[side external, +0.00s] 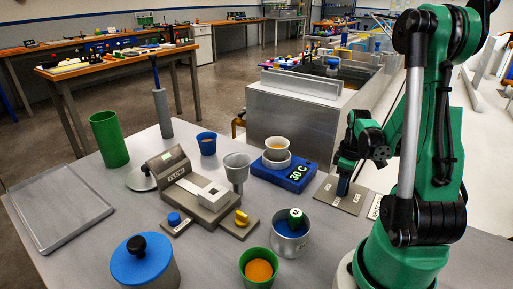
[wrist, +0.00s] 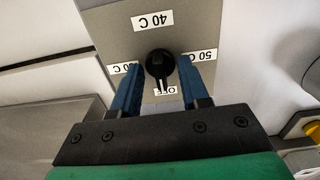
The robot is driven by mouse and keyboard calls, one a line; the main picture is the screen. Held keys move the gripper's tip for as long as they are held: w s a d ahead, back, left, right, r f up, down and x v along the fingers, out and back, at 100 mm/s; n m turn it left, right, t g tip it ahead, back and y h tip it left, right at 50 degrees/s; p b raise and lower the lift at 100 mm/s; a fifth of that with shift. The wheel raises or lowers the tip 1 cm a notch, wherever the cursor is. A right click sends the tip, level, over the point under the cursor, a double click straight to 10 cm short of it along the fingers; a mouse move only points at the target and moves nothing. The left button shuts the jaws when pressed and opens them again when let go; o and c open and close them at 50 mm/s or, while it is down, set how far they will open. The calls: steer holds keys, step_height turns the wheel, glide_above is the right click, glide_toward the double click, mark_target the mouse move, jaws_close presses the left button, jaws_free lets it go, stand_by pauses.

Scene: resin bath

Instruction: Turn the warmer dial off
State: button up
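The warmer dial (wrist: 159,64) is a round black knob on a grey panel (wrist: 205,22) in the wrist view. Its white pointer mark is at the lower side, toward the OFF label (wrist: 166,91). My gripper (wrist: 159,75) is open, with one blue finger on each side of the knob and narrow gaps showing. In the side external view my gripper (side external: 343,186) points down at the panel (side external: 352,199), and the dial is hidden. The blue warmer (side external: 289,174) beside it reads 30 C and carries a white bowl and a cup.
A metal pot (side external: 290,243) with a green-topped item stands in front of the panel. A green cup (side external: 248,266) with orange contents is nearby. A grey press-like device (side external: 195,189) and a funnel (side external: 237,170) stand to the left. An empty tray (side external: 58,216) lies far left.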

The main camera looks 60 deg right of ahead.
steer(key=shift+r, duration=0.1)
steer(key=shift+r, duration=2.75)
steer(key=shift+w, duration=0.1)
steer(key=w+a+r+t, duration=0.3)
steer(key=w+a, duration=0.3)
steer(key=a, duration=0.5)
steer(key=w+a+r+t, duration=0.4)
steer(key=w+a, duration=0.2)
steer(key=a, duration=0.5)
steer(key=shift+r, duration=0.1)
